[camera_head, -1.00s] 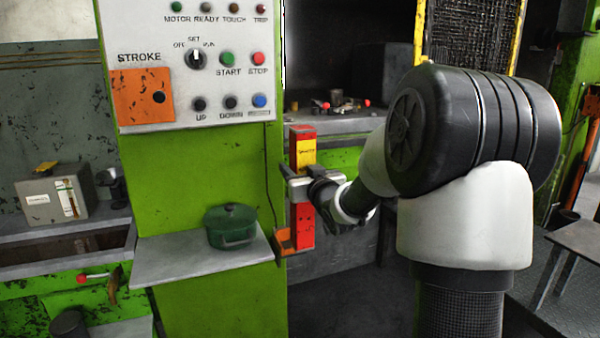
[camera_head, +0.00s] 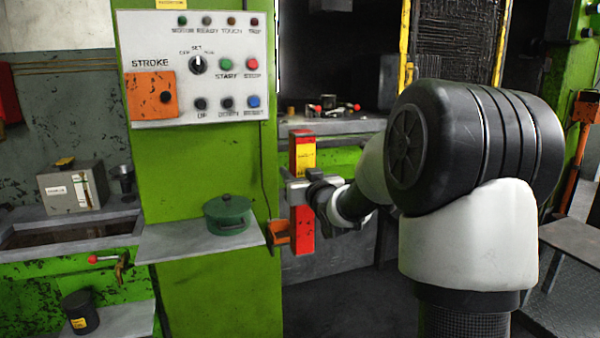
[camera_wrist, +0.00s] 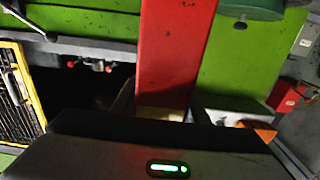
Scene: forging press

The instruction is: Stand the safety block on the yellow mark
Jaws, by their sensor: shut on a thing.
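The safety block is a tall red bar (camera_head: 302,229) with a yellow label near its top. It stands upright in front of the green press column. My gripper (camera_head: 299,190) is shut around its middle. In the wrist view the red block (camera_wrist: 172,55) rises between the gripper fingers (camera_wrist: 165,108), and its far end runs out of the picture. An orange bracket (camera_head: 278,233) is low beside the block on the left; I cannot tell whether they touch. The yellow mark cannot be made out in these frames.
A control panel (camera_head: 197,68) is on the green column (camera_head: 195,165). A green pot (camera_head: 228,214) stands on a grey shelf (camera_head: 170,245) left of the block. The press bed (camera_head: 340,126) behind holds small items. A yellow-framed mesh guard (camera_head: 455,45) is at the upper right.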

